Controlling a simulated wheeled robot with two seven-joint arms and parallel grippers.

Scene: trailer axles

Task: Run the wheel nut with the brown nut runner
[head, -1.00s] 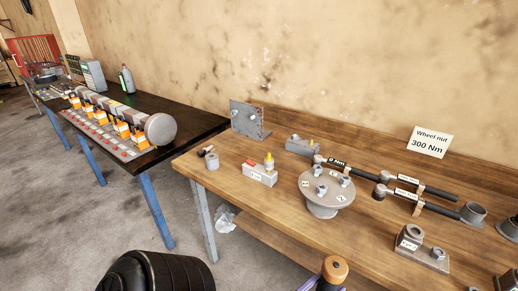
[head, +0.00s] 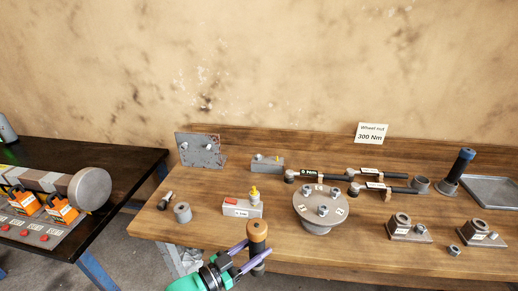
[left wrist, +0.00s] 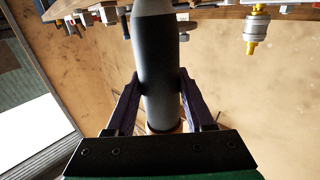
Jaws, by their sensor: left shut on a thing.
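The nut runner (head: 258,231) has a brown-orange cap and a dark body. My left gripper (head: 250,256) is shut around its body and holds it upright in front of the bench's near edge. In the left wrist view the dark, grey-ended cylinder (left wrist: 158,55) sits between the two purple fingers (left wrist: 158,88). The round grey wheel hub (head: 320,225) stands on the wooden bench, to the right of and beyond the runner. Several nuts or studs (head: 322,210) and small labels sit on its top. My right gripper is not in view.
A sign (head: 371,133) reads "Wheel nut 300 Nm". Two torque wrenches (head: 325,175) lie behind the hub. A blue-capped runner (head: 464,160) stands at right near a metal tray (head: 492,190). A small block with a yellow fitting (head: 243,208) stands left of the hub. Socket blocks (head: 400,228) stand right.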

